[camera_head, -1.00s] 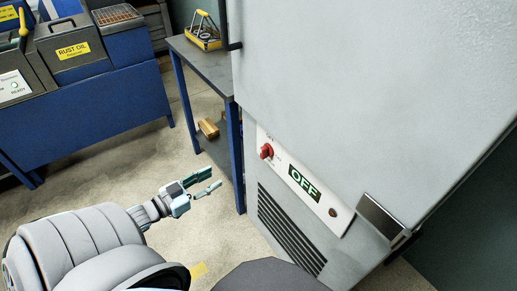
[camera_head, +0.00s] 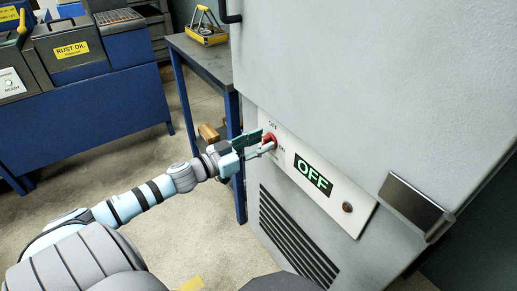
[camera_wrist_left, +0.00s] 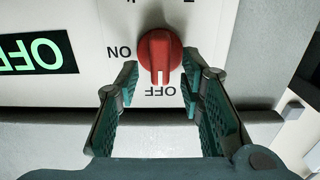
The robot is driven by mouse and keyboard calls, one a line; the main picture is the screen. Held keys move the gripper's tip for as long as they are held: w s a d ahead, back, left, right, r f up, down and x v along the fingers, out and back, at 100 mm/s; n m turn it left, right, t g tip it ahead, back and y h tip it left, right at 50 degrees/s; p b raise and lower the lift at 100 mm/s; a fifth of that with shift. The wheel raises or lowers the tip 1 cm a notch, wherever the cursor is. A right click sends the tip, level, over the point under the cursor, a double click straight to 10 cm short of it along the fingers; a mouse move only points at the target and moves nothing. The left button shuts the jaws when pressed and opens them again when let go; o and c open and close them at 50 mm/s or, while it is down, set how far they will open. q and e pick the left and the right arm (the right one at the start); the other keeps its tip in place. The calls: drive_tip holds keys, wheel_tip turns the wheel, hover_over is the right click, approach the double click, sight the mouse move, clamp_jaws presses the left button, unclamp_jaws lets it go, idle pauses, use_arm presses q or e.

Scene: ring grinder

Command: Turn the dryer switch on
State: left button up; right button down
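The dryer switch is a red rotary knob (camera_head: 270,140) on the white panel of the tall grey dryer. It also shows in the left wrist view (camera_wrist_left: 159,55), where its white mark points at the OFF label. A dark display (camera_head: 313,175) on the panel reads OFF in green. My left gripper (camera_head: 267,142) is at the knob in the head view. In the left wrist view its two fingers (camera_wrist_left: 160,88) are open, one on each side of the knob's lower end, with gaps visible. My right gripper is in neither view.
The grey dryer (camera_head: 380,80) has a vent grille below the panel and a metal handle plate (camera_head: 415,203) at the right. A blue-legged table (camera_head: 205,62) with a yellow carrier stands to the left. A blue bench (camera_head: 85,115) with a rust oil tank is farther left.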

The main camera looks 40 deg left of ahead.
use_arm(q)
drive_tip(key=c, duration=0.7)
clamp_jaws()
drive_tip(key=shift+m+p, duration=0.35)
drive_tip(key=shift+m, duration=0.15)
drive_tip(key=shift+d+r+m+p, duration=0.1)
drive_tip(key=shift+m+p, duration=0.35)
drive_tip(key=shift+m, duration=0.25)
drive_tip(key=shift+s+d+m+p, duration=0.1)
drive_tip(key=shift+m+p, duration=0.4)
drive_tip(key=shift+m, duration=0.8)
drive_tip(key=shift+d+m+p, duration=0.15)
drive_tip(key=shift+m+p, duration=0.6)
drive_tip(key=shift+m, duration=0.15)
drive_tip(key=shift+s+d+f+m+p, duration=0.1)
drive_tip(key=shift+f+m+p, duration=0.2)
drive_tip(key=shift+m, duration=1.6)
drive_tip(key=shift+w+d+f+m+p, duration=0.1)
drive_tip(key=shift+f+m+p, duration=0.15)
drive_tip(key=shift+m, duration=1.65)
drive_tip(key=shift+s+f+m+p, duration=0.1)
drive_tip(key=shift+f+m+p, duration=0.15)
drive_tip(key=shift+m, duration=1.65)
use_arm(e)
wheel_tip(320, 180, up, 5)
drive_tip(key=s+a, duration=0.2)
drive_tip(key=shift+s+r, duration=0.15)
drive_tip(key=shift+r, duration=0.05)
